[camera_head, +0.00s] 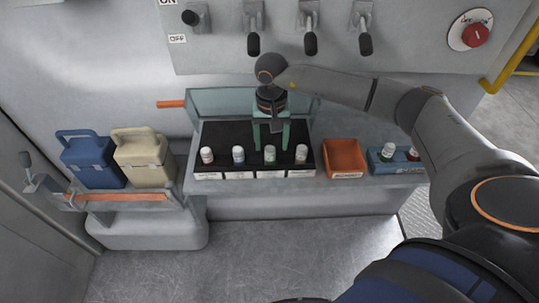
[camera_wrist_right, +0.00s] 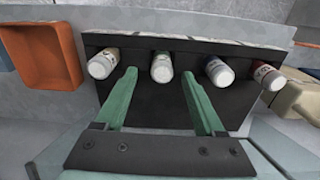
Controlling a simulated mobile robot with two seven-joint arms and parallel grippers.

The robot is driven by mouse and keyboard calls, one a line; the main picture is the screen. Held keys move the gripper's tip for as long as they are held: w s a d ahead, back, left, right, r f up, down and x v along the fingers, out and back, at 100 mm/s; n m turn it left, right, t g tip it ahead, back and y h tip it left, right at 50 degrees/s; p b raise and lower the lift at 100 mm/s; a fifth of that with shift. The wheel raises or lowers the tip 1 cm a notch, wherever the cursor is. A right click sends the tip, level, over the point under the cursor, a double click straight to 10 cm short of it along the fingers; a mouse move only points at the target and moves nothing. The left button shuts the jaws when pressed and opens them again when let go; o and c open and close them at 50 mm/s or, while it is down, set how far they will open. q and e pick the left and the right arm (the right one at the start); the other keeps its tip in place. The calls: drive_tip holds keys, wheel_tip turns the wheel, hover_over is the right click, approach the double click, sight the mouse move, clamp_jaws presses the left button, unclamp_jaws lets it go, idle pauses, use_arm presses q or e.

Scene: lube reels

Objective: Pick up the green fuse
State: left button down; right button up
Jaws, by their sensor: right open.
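Several white-capped fuses stand in a row at the front of a black rack (camera_head: 225,133). The third from the left in the head view, with a faint greenish band, seems to be the green fuse (camera_head: 270,155); its colour is hard to make out. My right gripper (camera_head: 271,132) is open, with green fingers pointing down just behind that fuse. In the right wrist view, the same fuse (camera_wrist_right: 162,66) lies between the lines of the two fingertips (camera_wrist_right: 158,72), a little beyond them and not gripped. My left gripper is out of view.
Blue (camera_head: 89,162) and beige (camera_head: 143,160) cases stand at left. Levers (camera_head: 310,42) hang above my gripper.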

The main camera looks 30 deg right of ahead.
sight(270, 149)
wheel_tip(270, 149, down, 3)
drive_tip(key=shift+w+a+f, duration=0.1)
drive_tip(key=shift+f, duration=0.1)
clamp_jaws()
idle(0.5)
